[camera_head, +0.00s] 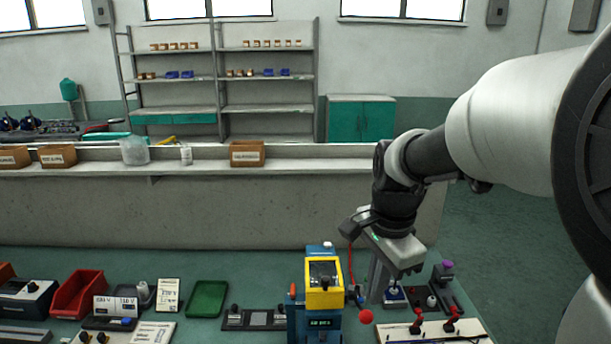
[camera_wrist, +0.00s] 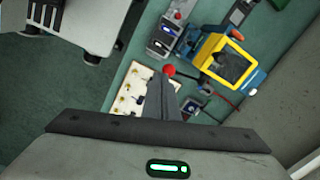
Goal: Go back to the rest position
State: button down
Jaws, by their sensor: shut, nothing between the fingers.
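My gripper (camera_head: 374,292) hangs from my arm on the right side of the head view, pointing down over the green bench. It is right of the yellow and blue pump tester (camera_head: 323,296) and appears apart from it. In the wrist view the two grey fingers of my gripper (camera_wrist: 161,84) are together, with nothing between them. Beyond them lie a red ball knob (camera_wrist: 169,71) and the yellow-framed tester (camera_wrist: 230,62). The fingertips overlap a pale board (camera_wrist: 133,92) in that view; their height above it is hard to tell.
A panel with red levers (camera_head: 436,332) and small blocks (camera_head: 446,283) stand below and right of my gripper. A green tray (camera_head: 207,299) and red bin (camera_head: 78,294) lie left. A long ledge (camera_head: 330,164) with boxes runs behind.

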jog(key=s+r+n+t+p, duration=0.1)
jog(key=s+r+n+t, duration=0.1)
jog(key=s+r+n, duration=0.2)
jog(key=s+r+n+t+p, duration=0.1)
jog(key=s+r+n, duration=0.3)
jog(key=s+n, duration=0.5)
jog(key=shift+s+r+n+t, duration=0.4)
jog(key=shift+s+t, duration=0.2)
jog(key=shift+s, duration=0.15)
